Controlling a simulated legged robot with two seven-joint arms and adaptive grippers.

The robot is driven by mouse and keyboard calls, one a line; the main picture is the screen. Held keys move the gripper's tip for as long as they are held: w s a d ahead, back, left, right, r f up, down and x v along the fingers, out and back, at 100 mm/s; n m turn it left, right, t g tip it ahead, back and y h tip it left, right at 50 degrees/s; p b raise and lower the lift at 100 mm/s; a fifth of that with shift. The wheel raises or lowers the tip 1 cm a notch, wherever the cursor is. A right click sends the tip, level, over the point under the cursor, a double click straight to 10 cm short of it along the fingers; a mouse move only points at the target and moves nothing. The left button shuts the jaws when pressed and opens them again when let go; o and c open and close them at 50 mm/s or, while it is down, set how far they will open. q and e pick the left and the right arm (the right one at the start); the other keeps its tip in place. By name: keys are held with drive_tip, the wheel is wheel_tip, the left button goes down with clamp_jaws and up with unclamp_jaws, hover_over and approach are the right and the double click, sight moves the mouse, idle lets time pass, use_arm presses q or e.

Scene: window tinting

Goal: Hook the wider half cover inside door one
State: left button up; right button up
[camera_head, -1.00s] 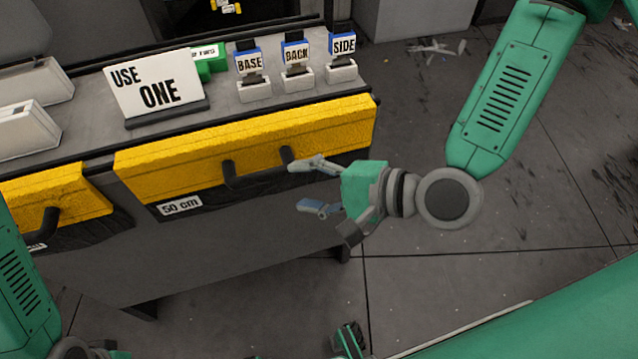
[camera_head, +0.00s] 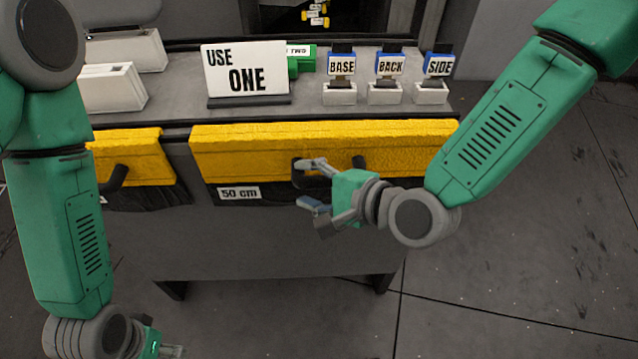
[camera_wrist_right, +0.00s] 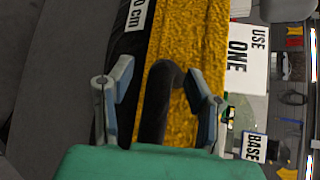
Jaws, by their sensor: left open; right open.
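The wider yellow half cover (camera_head: 400,137) hangs along the front of the grey bench in the head view, with a "50 cm" label and a dark lower part. It has a black handle (camera_wrist_right: 155,110), which shows between my right fingers in the right wrist view. My right gripper (camera_head: 308,185) is open in front of this handle; its fingers (camera_wrist_right: 158,92) stand on either side of it, not closed on it. My left gripper (camera_head: 168,350) is open and empty low at the bottom edge, partly cut off. I cannot make out door one.
A narrower yellow cover (camera_head: 130,147) with a black handle hangs to the left. On the bench stand a "USE ONE" sign (camera_head: 245,75), a green block (camera_head: 300,65), white boxes (camera_head: 112,88) and BASE (camera_head: 341,68), BACK (camera_head: 388,68) and SIDE (camera_head: 438,68) tags in holders. The right floor is clear.

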drive_tip(key=shift+d, duration=0.6)
clamp_jaws()
use_arm(q)
drive_tip(key=shift+d+r, duration=0.15)
drive_tip(key=shift+d, duration=0.35)
use_arm(e)
drive_tip(key=shift+r, duration=0.1)
drive_tip(key=shift+a+r+p, duration=0.3)
drive_tip(key=shift+a+p, duration=0.05)
drive_tip(key=shift+a+r+p, duration=0.1)
drive_tip(key=shift+r+p, duration=0.2)
drive_tip(key=shift+r, duration=0.1)
drive_tip(key=shift+d+r+p, duration=0.4)
drive_tip(key=shift+r+p, duration=0.15)
drive_tip(key=shift+r, duration=0.15)
use_arm(q)
wheel_tip(320, 180, up, 2)
drive_tip(key=shift+a+r, duration=0.15)
